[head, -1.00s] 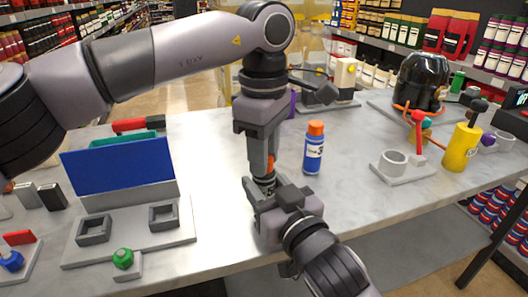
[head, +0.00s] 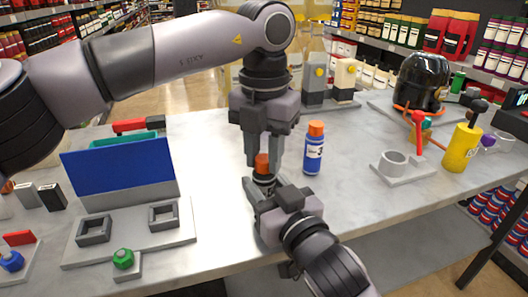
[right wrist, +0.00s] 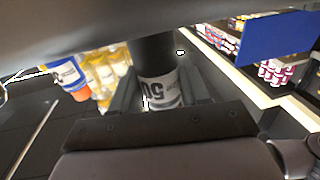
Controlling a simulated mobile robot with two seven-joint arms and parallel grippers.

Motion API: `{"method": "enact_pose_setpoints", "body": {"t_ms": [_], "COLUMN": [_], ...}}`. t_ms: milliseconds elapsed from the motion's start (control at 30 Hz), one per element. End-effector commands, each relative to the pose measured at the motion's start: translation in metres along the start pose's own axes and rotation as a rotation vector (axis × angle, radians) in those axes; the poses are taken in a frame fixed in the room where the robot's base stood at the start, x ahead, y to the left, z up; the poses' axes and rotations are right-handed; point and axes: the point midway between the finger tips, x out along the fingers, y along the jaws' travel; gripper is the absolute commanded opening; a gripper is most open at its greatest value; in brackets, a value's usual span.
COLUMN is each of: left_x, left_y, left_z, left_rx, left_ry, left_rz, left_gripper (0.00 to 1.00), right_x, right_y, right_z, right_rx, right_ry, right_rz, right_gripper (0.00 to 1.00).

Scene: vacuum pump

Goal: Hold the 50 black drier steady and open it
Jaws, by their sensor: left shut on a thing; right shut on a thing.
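The 50 black drier (head: 263,180) is a dark bottle with an orange cap (head: 262,164), held upright at the middle of the table. In the right wrist view its black body and white label (right wrist: 160,90) reading 50 show upside down between my right fingers. My left gripper (head: 264,158) comes from above, shut on the orange cap with a finger on each side. My right gripper (head: 264,188) comes from the front, shut on the bottle's body below the cap. The bottle's lower part is hidden behind my right gripper.
A blue bottle (head: 313,150) with an orange cap stands close to the right of my grippers. A grey stand with a blue panel (head: 120,172) is at left. A white ring holder (head: 402,172) and yellow cylinder (head: 461,147) stand at right.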

Motion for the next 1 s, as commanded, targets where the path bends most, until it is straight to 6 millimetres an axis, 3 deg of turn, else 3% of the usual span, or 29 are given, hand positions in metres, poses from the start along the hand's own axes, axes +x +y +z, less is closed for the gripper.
{"method": "enact_pose_setpoints", "body": {"t_ms": [600, 1000], "left_x": [-0.0006, -0.0007], "left_y": [-0.0013, -0.0016], "left_z": [0.0000, 0.0000], "left_rx": [-0.928, -0.995], "left_ry": [0.002, 0.002], "left_rz": [-0.001, -0.002], "left_gripper": [0.00, 0.00], "right_x": [0.0003, 0.0002], "right_y": [0.0011, 0.0008], "right_z": [0.0010, 0.0010], "right_rx": [-0.002, -0.002], "right_ry": [-0.003, -0.003], "right_rz": [0.003, 0.002], "right_gripper": [0.00, 0.00]}}
